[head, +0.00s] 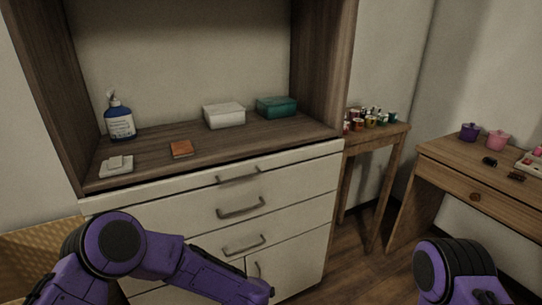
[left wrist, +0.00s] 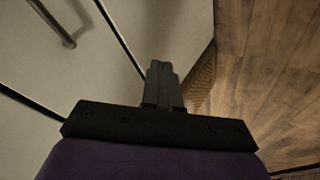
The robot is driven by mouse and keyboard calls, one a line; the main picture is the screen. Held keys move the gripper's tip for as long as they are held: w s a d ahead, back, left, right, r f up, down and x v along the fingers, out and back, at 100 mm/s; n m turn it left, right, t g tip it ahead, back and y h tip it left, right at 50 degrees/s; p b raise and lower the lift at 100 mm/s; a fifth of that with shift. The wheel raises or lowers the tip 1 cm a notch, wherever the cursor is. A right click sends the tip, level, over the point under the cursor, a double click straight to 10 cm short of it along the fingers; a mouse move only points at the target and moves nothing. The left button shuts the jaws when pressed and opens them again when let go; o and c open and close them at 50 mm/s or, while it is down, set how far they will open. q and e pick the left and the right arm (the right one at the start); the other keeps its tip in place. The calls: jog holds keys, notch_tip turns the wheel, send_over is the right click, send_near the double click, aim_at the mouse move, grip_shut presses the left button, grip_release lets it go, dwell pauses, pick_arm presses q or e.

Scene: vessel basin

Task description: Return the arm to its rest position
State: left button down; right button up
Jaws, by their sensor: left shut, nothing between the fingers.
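My left arm (head: 185,262) comes in from the lower left of the head view, bent in front of the white drawers; its gripper is below the picture there. In the left wrist view my left gripper (left wrist: 162,75) is shut, with its two fingers together and nothing between them. It points down past the cabinet front toward the floor. Of my right arm only a purple and black joint (head: 455,270) shows at the lower right of the head view. My right gripper is out of view.
The white cabinet (head: 290,190) with several handles stands close ahead. On its wooden top are a blue bottle (head: 119,122), a white box (head: 224,115), a green box (head: 277,106), an orange item (head: 181,149) and folded cloths (head: 116,166). A desk (head: 465,180) stands at right. Wooden floor (head: 365,275) lies between.

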pick_arm(q)
jog(key=s+a+m+g+h+p, duration=0.1)
jog(key=s+a+m+p, duration=0.2)
jog(key=s, duration=0.7)
jog(key=s+a+m+p, duration=0.3)
jog(key=s+a+m, duration=0.2)
jog(key=s, duration=0.6)
jog(key=s+a+r+m+g+h+p, duration=0.1)
jog(key=s+a+m+p, duration=0.2)
jog(key=s+a, duration=0.4)
jog(key=s+m, duration=0.1)
jog(key=s, duration=0.3)
jog(key=shift+a+g+h, duration=0.2)
jog(key=shift+g+h, duration=0.1)
jog(key=shift+r, duration=0.1)
